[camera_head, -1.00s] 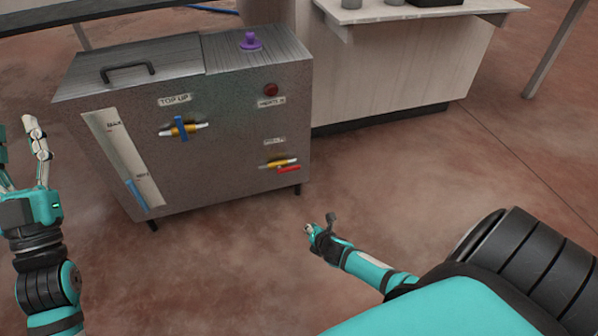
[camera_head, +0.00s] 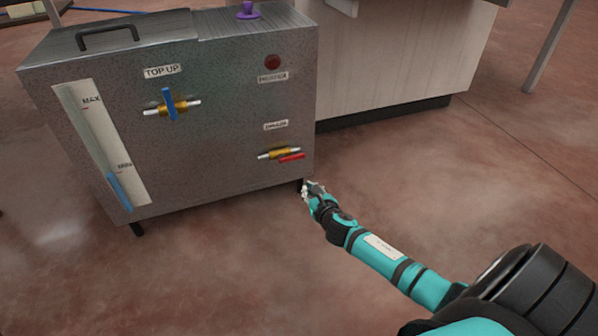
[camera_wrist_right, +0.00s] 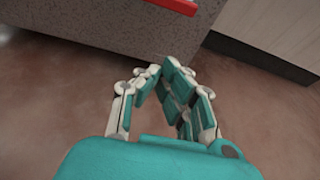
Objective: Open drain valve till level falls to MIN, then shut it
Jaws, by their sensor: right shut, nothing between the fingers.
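The drain valve (camera_head: 279,154) is a brass body with white pipe ends low on the right of the tank's front. Its red handle (camera_head: 292,157) lies roughly along the pipe; it also shows at the top of the right wrist view (camera_wrist_right: 176,5). The sight gauge (camera_head: 100,145) has MAX and MIN labels. Its blue liquid (camera_head: 119,190) tops out close to the MIN mark; exactly how close is hard to tell. My right gripper (camera_head: 308,189) is shut and empty, below and right of the red handle and apart from it. My left gripper is out of view.
The steel tank (camera_head: 215,185) carries a TOP UP valve with a blue handle (camera_head: 168,103) set crosswise, a dark red round lamp or button (camera_head: 272,62) and a purple knob (camera_head: 247,10) on top. A pale counter (camera_head: 400,70) stands behind. The floor in front is clear.

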